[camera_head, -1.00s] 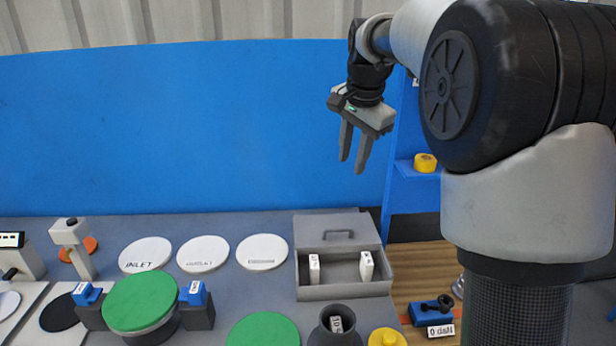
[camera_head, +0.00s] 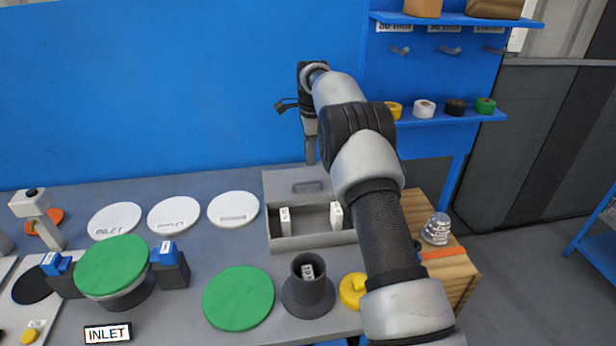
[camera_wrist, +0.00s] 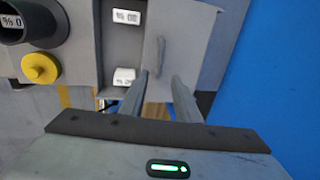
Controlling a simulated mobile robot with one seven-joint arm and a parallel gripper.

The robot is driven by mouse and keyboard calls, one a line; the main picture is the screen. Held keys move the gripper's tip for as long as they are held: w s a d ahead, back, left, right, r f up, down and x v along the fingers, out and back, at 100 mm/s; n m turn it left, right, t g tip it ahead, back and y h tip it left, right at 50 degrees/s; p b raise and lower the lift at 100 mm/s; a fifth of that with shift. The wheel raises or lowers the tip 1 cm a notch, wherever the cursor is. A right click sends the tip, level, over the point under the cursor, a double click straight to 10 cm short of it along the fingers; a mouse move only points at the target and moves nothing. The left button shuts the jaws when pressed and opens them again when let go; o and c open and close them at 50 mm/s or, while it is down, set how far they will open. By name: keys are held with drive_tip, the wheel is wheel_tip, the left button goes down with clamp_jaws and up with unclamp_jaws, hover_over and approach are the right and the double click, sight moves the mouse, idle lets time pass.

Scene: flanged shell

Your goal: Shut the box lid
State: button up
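The grey box (camera_head: 312,241) is on the bench, its cavity open at the top, with two white labelled blocks (camera_head: 286,221) inside. Its grey lid (camera_head: 281,181) lies off the opening on the far side, with a bar handle. The lid (camera_wrist: 190,35) and handle (camera_wrist: 160,50) also show in the wrist view. My gripper (camera_head: 311,162) is over the lid's far part, partly hidden by my arm in the head view. In the wrist view my gripper (camera_wrist: 161,75) has its fingers apart and empty, tips close to the handle's end. Contact cannot be told.
A black cup-like holder (camera_head: 308,290) and a yellow knobbed part (camera_head: 352,291) stand in front of the box. A green disc (camera_head: 238,297) and white discs (camera_head: 233,209) lie to the left. A blue wall panel (camera_head: 150,90) rises behind the bench.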

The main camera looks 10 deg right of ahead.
sight(308, 183)
drive_tip(key=f, duration=0.3)
drive_tip(key=w+f, duration=0.1)
drive_tip(key=f, duration=0.3)
drive_tip(key=w+f, duration=0.1)
drive_tip(key=f, duration=0.2)
drive_tip(key=shift+w+f+p, duration=0.1)
drive_tip(key=shift+f+p, duration=0.25)
clamp_jaws()
